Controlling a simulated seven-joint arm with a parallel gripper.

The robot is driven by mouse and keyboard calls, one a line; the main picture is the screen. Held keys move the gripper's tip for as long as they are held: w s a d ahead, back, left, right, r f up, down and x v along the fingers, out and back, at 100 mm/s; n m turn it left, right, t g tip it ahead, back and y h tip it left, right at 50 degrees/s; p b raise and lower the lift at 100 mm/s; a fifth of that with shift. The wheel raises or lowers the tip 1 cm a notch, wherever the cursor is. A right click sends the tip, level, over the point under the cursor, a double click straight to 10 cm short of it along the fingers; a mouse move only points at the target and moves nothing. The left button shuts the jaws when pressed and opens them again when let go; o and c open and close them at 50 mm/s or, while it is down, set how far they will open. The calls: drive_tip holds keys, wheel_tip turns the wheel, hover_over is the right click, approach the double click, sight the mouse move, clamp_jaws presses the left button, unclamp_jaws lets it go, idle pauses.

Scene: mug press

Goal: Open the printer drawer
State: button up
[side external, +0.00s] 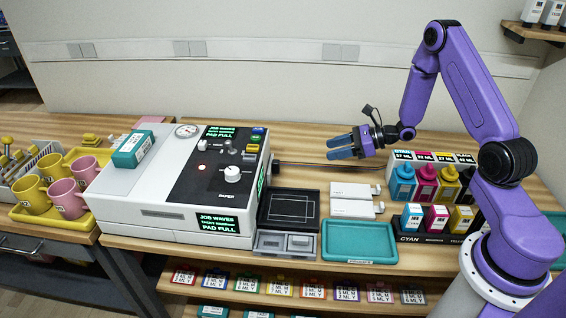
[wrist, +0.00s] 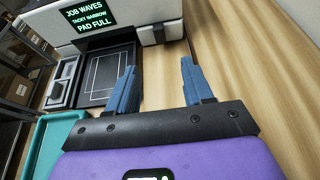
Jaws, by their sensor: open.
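The printer (side external: 170,185) is a large white box with a black control panel, left of centre in the side view. Its right face, with a green-lettered display, shows at the top of the wrist view (wrist: 140,12). A dark grip-like piece (wrist: 158,33) stands on that face. I cannot tell for sure which part is the drawer front. A black tray (side external: 290,207) with a white outlined rectangle lies against the printer's right side. My gripper (side external: 332,147) is open and empty above the table, right of the printer and apart from it, fingers pointing towards it.
A teal tray (side external: 359,241) and two white blocks (side external: 352,190) lie right of the black tray. Several ink bottles (side external: 430,185) stand in a rack near my arm. A teal box (side external: 133,148) sits on the printer. Pink and yellow mugs (side external: 67,199) stand far left. Bare wood lies below my fingers.

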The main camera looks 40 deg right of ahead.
drive_tip(key=x, duration=1.6)
drive_tip(key=shift+w+a, duration=0.25)
drive_tip(key=shift+a, duration=0.1)
